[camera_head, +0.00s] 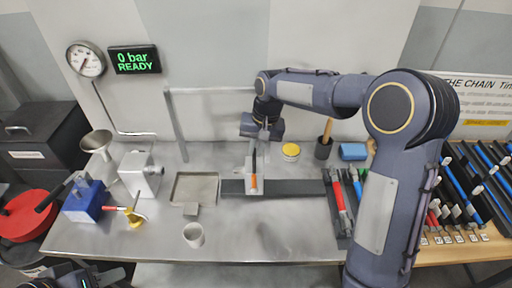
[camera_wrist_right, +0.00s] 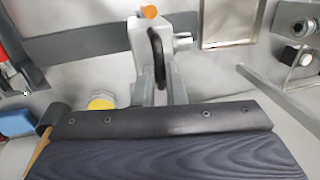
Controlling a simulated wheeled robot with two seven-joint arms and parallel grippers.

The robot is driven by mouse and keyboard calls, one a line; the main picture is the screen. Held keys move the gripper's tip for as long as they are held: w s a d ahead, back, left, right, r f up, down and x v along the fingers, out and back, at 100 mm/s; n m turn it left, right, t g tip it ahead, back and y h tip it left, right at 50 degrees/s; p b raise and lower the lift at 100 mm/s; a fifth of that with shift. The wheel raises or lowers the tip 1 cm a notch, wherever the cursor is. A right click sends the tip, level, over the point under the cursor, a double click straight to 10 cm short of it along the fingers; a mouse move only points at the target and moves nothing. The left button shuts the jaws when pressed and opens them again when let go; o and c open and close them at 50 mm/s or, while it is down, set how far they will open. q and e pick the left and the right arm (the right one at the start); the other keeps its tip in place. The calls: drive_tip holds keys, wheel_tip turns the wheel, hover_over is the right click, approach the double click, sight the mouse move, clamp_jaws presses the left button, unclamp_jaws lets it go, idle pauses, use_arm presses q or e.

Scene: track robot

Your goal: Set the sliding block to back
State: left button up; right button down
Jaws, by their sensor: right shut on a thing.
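The sliding block (camera_head: 249,177) is light grey with an orange pointer (camera_head: 253,182) on its front and a dark upright handle. It sits on a dark flat rail (camera_head: 300,187) running left to right on the bench, left of the rail's middle. My right gripper (camera_head: 258,148) reaches down from behind it. In the right wrist view my right gripper (camera_wrist_right: 160,82) has its fingers on either side of the block's dark handle (camera_wrist_right: 157,52), shut on it. My left gripper (camera_head: 85,275) shows only partly at the bottom left edge, away from the block; its jaws are unclear.
A shallow grey tray (camera_head: 177,189) lies left of the rail, and a metal frame (camera_head: 176,125) stands behind. A yellow-topped can (camera_head: 291,150) and a dark cup (camera_head: 323,148) stand behind the rail. Red- and green-handled tools (camera_head: 338,196) lie right.

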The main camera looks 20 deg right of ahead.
drive_tip(key=s+d, duration=0.4)
drive_tip(key=d, duration=0.9)
drive_tip(key=shift+d+b, duration=0.35)
drive_tip(key=shift+d, duration=0.05)
drive_tip(key=c, duration=1.5)
unclamp_jaws()
drive_tip(key=shift+d, duration=0.15)
wheel_tip(320, 180, up, 8)
drive_tip(key=d, duration=0.1)
drive_tip(key=shift+s+d+b, duration=0.15)
drive_tip(key=shift+s+b, duration=0.1)
drive_tip(key=shift+b, duration=0.1)
